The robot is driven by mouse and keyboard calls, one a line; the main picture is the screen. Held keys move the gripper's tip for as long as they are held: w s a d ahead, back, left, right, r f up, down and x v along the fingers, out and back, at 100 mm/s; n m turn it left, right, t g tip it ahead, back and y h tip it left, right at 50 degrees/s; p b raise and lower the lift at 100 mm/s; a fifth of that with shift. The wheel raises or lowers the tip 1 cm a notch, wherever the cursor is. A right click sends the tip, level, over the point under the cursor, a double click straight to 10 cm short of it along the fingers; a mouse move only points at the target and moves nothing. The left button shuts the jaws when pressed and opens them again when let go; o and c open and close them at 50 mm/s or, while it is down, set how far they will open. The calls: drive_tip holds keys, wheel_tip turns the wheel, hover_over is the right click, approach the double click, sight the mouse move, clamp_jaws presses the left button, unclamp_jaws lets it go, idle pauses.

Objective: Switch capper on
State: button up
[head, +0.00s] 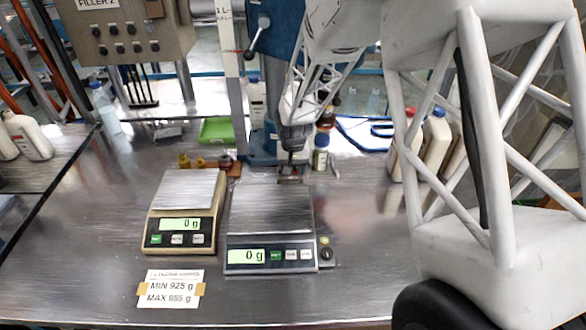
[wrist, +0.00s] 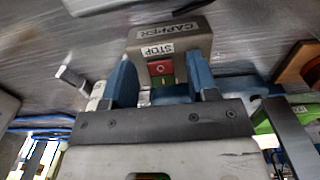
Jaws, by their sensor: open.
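The capper control box (wrist: 190,44) is a grey-beige box in the wrist view, labelled CAPPER and STOP. Its front has a red button (wrist: 160,68) and a green button (wrist: 165,81) beside it. My gripper (wrist: 161,60) is open, with its two blue fingers apart on either side of the button face and nothing between them that I can see held. Whether a finger touches the box is unclear. In the head view my gripper (head: 290,172) points down behind the right scale; I cannot make out the box there.
Two scales, the left (head: 184,190) and the right (head: 270,210), both read 0 g. A weight-limit card (head: 171,289) lies in front. A green tray (head: 216,131), bottles (head: 436,135) and a blue column (head: 268,60) stand behind. Bare metal table lies front left.

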drive_tip(key=c, duration=0.9)
drive_tip(key=shift+w+g, duration=0.15)
drive_tip(key=shift+g, duration=0.45)
drive_tip(key=o, duration=0.9)
drive_tip(key=shift+r, duration=0.2)
